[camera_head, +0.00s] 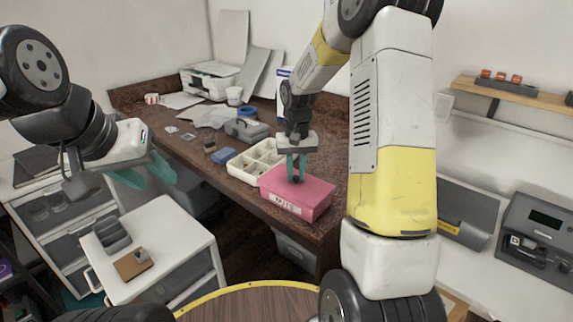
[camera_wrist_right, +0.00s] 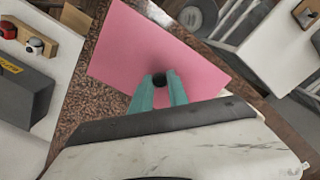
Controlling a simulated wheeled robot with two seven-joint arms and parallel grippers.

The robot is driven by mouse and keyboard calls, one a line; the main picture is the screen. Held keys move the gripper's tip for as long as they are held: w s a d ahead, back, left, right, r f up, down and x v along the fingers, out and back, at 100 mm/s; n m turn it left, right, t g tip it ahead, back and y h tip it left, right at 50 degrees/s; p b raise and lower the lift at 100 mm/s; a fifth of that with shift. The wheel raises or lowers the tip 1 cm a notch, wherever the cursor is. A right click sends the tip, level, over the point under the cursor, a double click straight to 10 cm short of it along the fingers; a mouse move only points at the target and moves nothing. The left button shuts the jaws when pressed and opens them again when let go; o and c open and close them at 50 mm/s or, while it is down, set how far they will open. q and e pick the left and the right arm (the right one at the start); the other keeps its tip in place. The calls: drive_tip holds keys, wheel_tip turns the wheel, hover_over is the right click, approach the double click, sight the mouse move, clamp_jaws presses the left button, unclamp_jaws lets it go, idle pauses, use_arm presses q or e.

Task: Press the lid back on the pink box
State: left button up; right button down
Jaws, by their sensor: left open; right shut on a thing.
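The pink box (camera_head: 310,208) stands near the front edge of the brown workbench, with a white label on its front side. Its pink lid (camera_head: 270,180) lies over the top; I cannot tell whether it is fully seated. The lid fills the upper middle of the right wrist view (camera_wrist_right: 125,50). My right gripper (camera_head: 297,178) points down over the lid. Its teal fingers (camera_wrist_right: 160,88) are shut on the black knob (camera_wrist_right: 160,78) at the lid's middle. My left gripper (camera_head: 150,174) is open and empty, far to the left of the box, above the drawer cabinet.
A cream divided tray (camera_head: 234,167) sits just left of the box. A blue block (camera_head: 223,155) and a grey toolbox (camera_head: 246,129) lie further back on the workbench (camera_head: 330,161). A white cabinet (camera_head: 185,237) carries a grey bin (camera_head: 112,235). A round wooden table (camera_head: 255,303) is in front.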

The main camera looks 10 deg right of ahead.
drive_tip(key=shift+f, duration=0.85)
idle(0.3)
drive_tip(key=c, duration=1.2)
unclamp_jaws()
drive_tip(key=shift+o, duration=0.3)
drive_tip(key=o, duration=0.4)
drive_tip(key=shift+r, duration=3.5)
